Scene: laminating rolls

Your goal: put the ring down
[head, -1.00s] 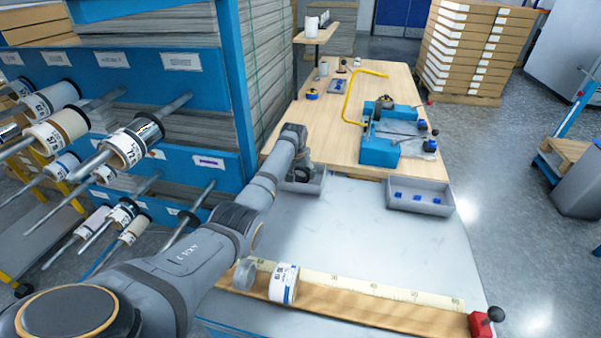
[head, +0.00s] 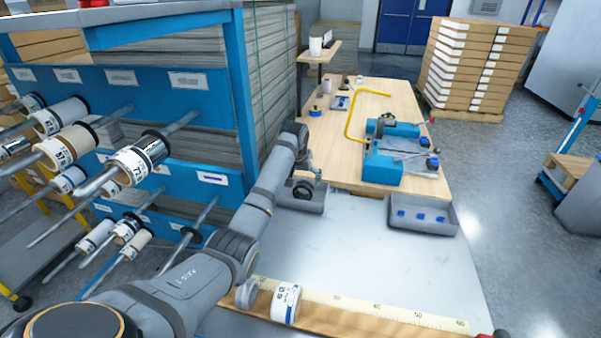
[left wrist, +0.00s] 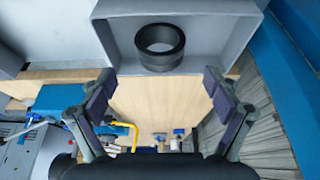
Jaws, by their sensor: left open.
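A black ring (left wrist: 160,46) lies flat in a grey bin (left wrist: 108,36) in the left wrist view. In the head view, the ring (head: 303,192) shows dark inside the grey bin (head: 314,207) at the near edge of the wooden table. My left gripper (left wrist: 158,88) is open, with its two fingers spread wide and nothing between them. The fingertips are apart from the ring, near the bin's edge. In the head view, my left arm reaches over to this bin, and its wrist partly hides the gripper. My right gripper is not in view.
A second grey bin (head: 424,214) with blue pieces stands to the right. A blue device (head: 384,165) and a yellow bar (head: 350,125) are on the wooden table (head: 335,150). A white roll (head: 285,303) sits on a ruled board in front. A rack with rolls on rods fills the left.

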